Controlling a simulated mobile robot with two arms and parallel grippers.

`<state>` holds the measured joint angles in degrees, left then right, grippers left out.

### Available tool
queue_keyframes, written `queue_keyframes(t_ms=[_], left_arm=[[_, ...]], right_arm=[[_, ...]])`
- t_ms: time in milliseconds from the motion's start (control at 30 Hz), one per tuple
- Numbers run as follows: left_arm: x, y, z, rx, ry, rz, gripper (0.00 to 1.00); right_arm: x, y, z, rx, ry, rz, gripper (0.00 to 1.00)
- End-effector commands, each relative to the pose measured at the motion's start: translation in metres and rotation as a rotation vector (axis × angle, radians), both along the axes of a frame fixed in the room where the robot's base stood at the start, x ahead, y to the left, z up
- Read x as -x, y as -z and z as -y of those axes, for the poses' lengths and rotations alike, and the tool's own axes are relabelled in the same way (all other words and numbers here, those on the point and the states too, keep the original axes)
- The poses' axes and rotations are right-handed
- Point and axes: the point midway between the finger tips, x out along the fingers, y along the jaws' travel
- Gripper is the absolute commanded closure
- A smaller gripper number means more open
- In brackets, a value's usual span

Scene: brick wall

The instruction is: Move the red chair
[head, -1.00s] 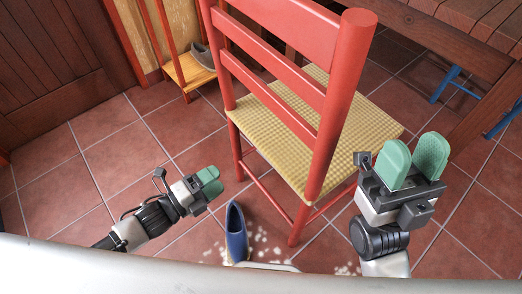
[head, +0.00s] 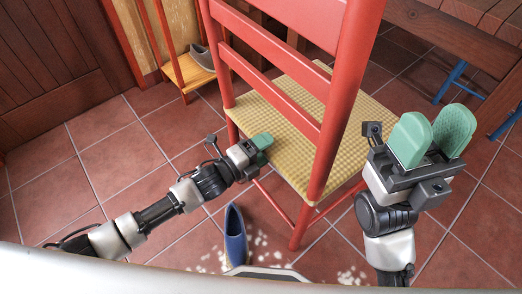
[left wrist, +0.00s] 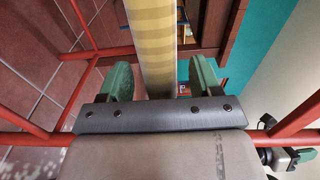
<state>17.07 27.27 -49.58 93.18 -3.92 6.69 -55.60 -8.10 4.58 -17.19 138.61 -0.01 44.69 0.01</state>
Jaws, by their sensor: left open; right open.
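The red chair (head: 338,100) stands upright in the middle of the head view, its back towards me, with a yellow woven seat (head: 255,108). My left gripper (head: 262,141) is open at the left rear edge of the seat. In the left wrist view, the seat edge (left wrist: 153,45) lies between the open fingers of my left gripper (left wrist: 162,78), one on each side. I cannot tell whether they touch it. My right gripper (head: 434,133) is open and empty, to the right of the chair back and apart from it.
A wooden rack (head: 192,73) holds a grey shoe (head: 201,57) at the back left. A wooden table (head: 430,40) stands behind right. Floor at left is free.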

Motion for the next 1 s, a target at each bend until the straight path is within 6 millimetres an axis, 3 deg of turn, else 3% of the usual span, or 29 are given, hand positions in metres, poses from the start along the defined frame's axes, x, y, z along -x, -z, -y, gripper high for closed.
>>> queue_keyframes(t_ms=[300, 733, 1000], left_arm=[[-0.0024, 0.0002, 0.0027, -0.001, 0.000, -0.001, 0.36], [-0.0022, 0.0003, 0.0023, -0.001, -0.001, -0.001, 1.00], [-0.0021, 0.0005, 0.0023, -0.001, -0.001, -0.001, 1.00]], right_arm=[[-0.0002, -0.0002, -0.0002, 0.000, 0.000, 0.000, 0.57], [0.0000, -0.0003, -0.0001, 0.000, 0.000, 0.001, 0.57], [0.0001, -0.0003, 0.0000, -0.001, 0.000, 0.002, 0.57]])
